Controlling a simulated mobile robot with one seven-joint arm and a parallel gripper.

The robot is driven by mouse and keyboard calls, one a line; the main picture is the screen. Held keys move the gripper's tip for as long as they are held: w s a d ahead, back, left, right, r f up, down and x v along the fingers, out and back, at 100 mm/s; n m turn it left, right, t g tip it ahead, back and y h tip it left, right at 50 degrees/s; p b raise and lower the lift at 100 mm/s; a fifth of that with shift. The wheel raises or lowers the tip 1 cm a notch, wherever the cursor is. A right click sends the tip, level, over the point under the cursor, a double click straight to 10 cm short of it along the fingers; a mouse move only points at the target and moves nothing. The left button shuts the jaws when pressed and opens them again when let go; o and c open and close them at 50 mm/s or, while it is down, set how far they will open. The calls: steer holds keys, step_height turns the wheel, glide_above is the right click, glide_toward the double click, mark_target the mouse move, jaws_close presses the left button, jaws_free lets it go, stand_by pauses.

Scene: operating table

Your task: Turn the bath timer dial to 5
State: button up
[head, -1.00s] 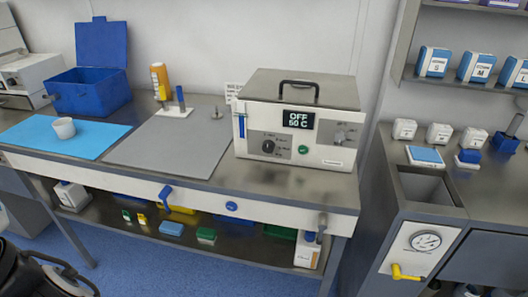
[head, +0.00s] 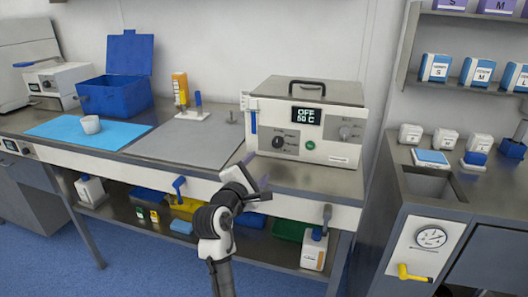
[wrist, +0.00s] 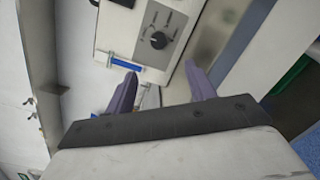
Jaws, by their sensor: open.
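The bath (head: 352,93) is a white box with a grey lid and black handle on the bench. Its display (head: 306,116) reads OFF 50 C. A black dial (head: 278,142) sits on the left grey panel of its front; the same dial shows in the wrist view (wrist: 158,40) with small labels around it, too small to read. My gripper (head: 260,172) is open and empty, in front of and below the dial. In the wrist view, its two purple fingers (wrist: 161,69) are apart, with the dial beyond their tips.
A green button (head: 310,145) lies right of the dial, and a blue bar (head: 253,121) is on the box's left edge.

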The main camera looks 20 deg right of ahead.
mark_target(276, 144)
steer(key=p+x, duration=0.2)
steer(key=x, duration=1.1)
steer(key=shift+w, duration=0.2)
steer(key=c, duration=1)
